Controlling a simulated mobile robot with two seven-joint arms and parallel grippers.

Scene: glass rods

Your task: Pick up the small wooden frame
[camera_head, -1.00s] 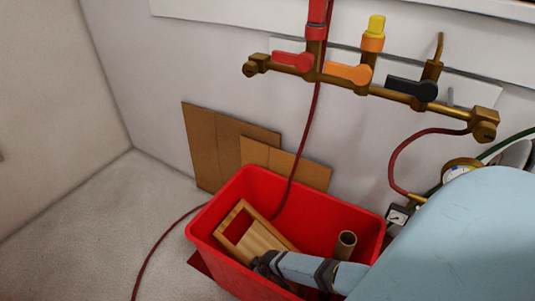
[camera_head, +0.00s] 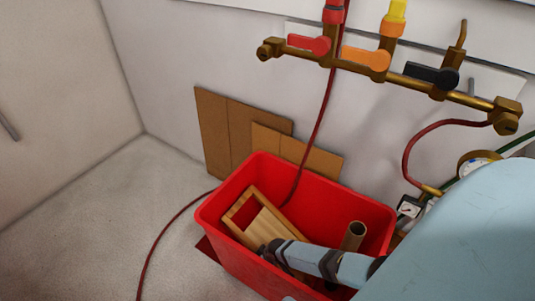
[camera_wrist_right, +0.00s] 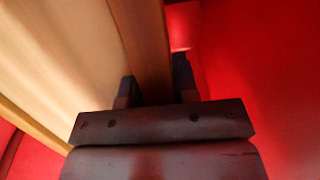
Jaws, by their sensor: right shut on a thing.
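The small wooden frame (camera_head: 258,230) sits tilted inside the red bin (camera_head: 212,231) in the head view, with an open part at its upper end and a slatted panel below. My right gripper (camera_head: 270,251) reaches into the bin at the frame's lower edge. In the right wrist view the fingers of this gripper (camera_wrist_right: 156,90) stand on either side of one wooden bar of the frame (camera_wrist_right: 144,45), shut on it. The frame's lower end is hidden behind the gripper in the head view. My left gripper is not in view.
A brown tube (camera_head: 352,236) stands in the bin's right part. Cardboard sheets (camera_head: 226,132) lean on the wall behind. Pale floor at left is clear apart from a hose.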

